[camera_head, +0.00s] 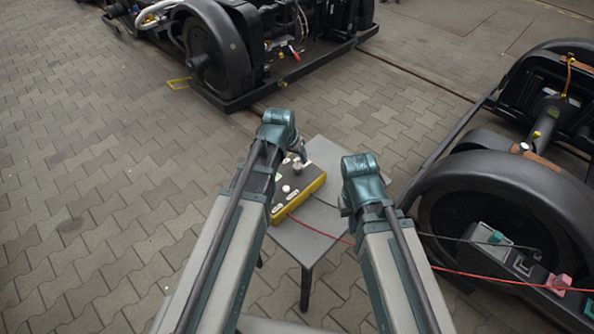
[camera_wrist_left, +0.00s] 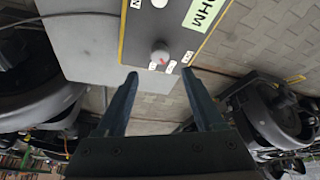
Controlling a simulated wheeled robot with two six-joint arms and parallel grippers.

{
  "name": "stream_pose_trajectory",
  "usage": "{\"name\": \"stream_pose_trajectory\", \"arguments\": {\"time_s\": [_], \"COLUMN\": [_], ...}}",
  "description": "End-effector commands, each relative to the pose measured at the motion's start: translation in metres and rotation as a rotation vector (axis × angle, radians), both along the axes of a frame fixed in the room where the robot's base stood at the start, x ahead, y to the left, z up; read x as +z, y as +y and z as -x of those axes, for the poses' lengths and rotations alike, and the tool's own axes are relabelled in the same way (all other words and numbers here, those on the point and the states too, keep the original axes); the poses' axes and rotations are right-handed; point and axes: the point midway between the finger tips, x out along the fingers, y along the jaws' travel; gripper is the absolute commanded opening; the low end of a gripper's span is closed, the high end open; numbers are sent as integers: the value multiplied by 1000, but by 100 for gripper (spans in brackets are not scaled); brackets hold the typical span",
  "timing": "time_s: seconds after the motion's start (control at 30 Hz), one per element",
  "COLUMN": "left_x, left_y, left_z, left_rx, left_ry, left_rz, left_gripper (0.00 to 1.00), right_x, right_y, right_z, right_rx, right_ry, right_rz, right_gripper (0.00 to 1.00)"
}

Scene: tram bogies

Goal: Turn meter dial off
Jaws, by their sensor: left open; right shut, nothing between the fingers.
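The meter (camera_head: 301,198) is a box with yellow sides and a dark top, lying on a small grey table (camera_head: 312,240). In the left wrist view, the meter's dark face (camera_wrist_left: 137,38) carries a round grey dial (camera_wrist_left: 160,54) with small white labels beside it and a green "OHM" label (camera_wrist_left: 203,13). My left gripper (camera_head: 302,156) is above the far end of the meter. In the left wrist view its fingers (camera_wrist_left: 157,80) are open, with the dial just ahead between them and nothing held. My right gripper (camera_head: 345,210) is shut and empty, right of the meter.
A red cable (camera_head: 322,232) and a dark cable run from the meter to the right. A large bogie wheel (camera_head: 500,200) stands close on the right, with clips (camera_head: 557,283) on a grey part. Another bogie (camera_head: 215,50) stands behind. Paved floor on the left is clear.

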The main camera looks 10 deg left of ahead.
Motion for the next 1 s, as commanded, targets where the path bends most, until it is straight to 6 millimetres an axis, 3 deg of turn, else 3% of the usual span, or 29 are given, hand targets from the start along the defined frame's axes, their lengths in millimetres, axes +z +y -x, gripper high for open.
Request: {"name": "stream_pose_trajectory", "arguments": {"time_s": [0.03,0.4,0.87,1.0], "left_x": [-16,-64,-72,-72], "left_y": [-1,-4,-5,-5], "left_z": [-5,-25,-29,-29], "left_rx": [0,0,0,0], "left_ry": [0,0,0,0], "left_rz": [0,0,0,0], "left_gripper": [69,69,69,44], "right_x": [-15,-64,-72,-72], "right_y": [0,0,0,0], "right_z": [0,0,0,0], "right_rx": [0,0,0,0], "right_ry": [0,0,0,0], "right_rz": [0,0,0,0], "right_gripper": [0,0,0,0]}}
